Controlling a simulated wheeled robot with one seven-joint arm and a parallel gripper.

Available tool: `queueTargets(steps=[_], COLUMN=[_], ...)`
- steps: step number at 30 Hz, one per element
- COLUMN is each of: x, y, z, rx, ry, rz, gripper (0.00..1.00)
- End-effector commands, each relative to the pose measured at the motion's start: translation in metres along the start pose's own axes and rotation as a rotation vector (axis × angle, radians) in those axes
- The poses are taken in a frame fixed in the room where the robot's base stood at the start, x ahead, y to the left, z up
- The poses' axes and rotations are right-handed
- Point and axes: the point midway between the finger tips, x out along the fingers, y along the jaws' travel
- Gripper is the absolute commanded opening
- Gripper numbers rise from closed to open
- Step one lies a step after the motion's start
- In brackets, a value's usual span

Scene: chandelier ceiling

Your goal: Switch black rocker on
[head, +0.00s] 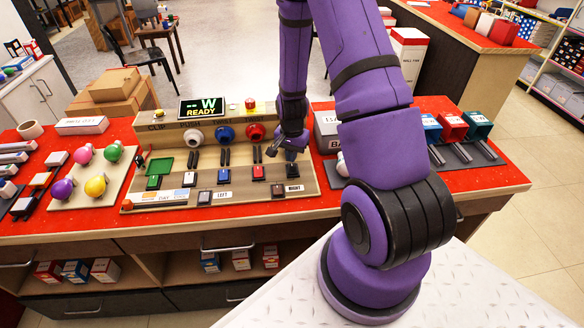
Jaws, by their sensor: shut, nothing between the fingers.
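A wooden control panel (128,194) stands on the red-topped counter. Its row of coloured rocker switches includes a blue rocker (224,177), a red rocker (258,173) and, at the right end, a black rocker (289,170). The black rocker's on or off position is too small to tell. My gripper (273,151) is shut and empty. It hangs over the right part of the panel, just above and behind the black rocker. I cannot tell whether it touches anything. My arm hides part of the panel's right back.
A display reading "W READY" (202,107) stands at the panel's back, above white, blue and red round knobs. Coloured boxes (452,126) stand right.

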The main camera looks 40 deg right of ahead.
Motion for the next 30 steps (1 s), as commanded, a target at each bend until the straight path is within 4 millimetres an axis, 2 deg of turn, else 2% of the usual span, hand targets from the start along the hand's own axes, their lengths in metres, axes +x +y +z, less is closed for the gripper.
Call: queueTargets(steps=[30], x=[0.0071], y=[-0.0001], z=[-0.0001], rx=[0.0], ry=[0.0], rz=[0.0], gripper=[0.0])
